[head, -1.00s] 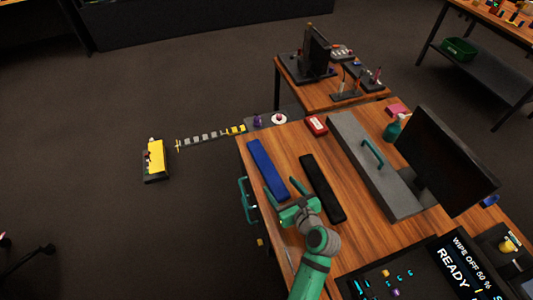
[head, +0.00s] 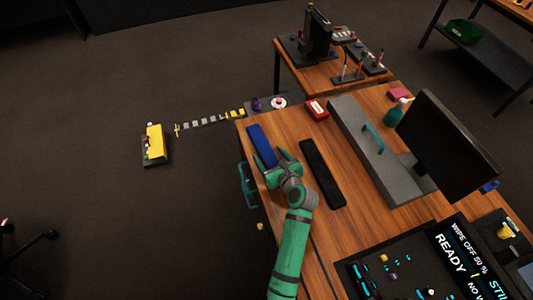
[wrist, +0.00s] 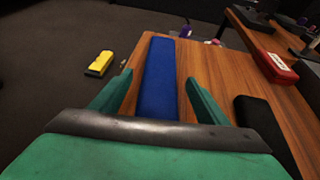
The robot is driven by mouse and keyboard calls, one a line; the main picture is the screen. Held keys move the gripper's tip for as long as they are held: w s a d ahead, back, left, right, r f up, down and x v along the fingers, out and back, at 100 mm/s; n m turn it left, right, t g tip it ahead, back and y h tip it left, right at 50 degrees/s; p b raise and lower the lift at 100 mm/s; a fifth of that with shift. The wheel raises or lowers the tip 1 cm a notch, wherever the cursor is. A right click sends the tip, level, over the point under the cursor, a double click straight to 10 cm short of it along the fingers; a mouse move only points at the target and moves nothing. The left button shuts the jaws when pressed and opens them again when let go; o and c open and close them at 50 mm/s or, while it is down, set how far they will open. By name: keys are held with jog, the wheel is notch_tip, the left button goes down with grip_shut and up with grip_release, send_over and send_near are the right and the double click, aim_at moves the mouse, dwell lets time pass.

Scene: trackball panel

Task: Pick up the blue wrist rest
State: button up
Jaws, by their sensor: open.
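The blue wrist rest (head: 261,144) is a long flat bar on the wooden desk, near its left edge. In the head view my gripper (head: 275,168) is over its near end and hides that part. In the wrist view the blue wrist rest (wrist: 158,75) runs away from me between the two green fingers of my gripper (wrist: 155,98). The fingers are open, one on each side of it, with nothing held. I cannot tell how far above the desk the fingertips are.
A black wrist rest (head: 322,172) lies to the right, also in the wrist view (wrist: 262,130). Beyond it are a grey raised block with a green handle (head: 360,140) and a monitor (head: 447,145). A red box (head: 316,109) sits at the far edge. Bare wood (head: 285,132) separates the two rests.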

jog(key=shift+w+a+f, duration=0.15)
jog(key=shift+w, duration=0.25)
jog(key=c, duration=1.2)
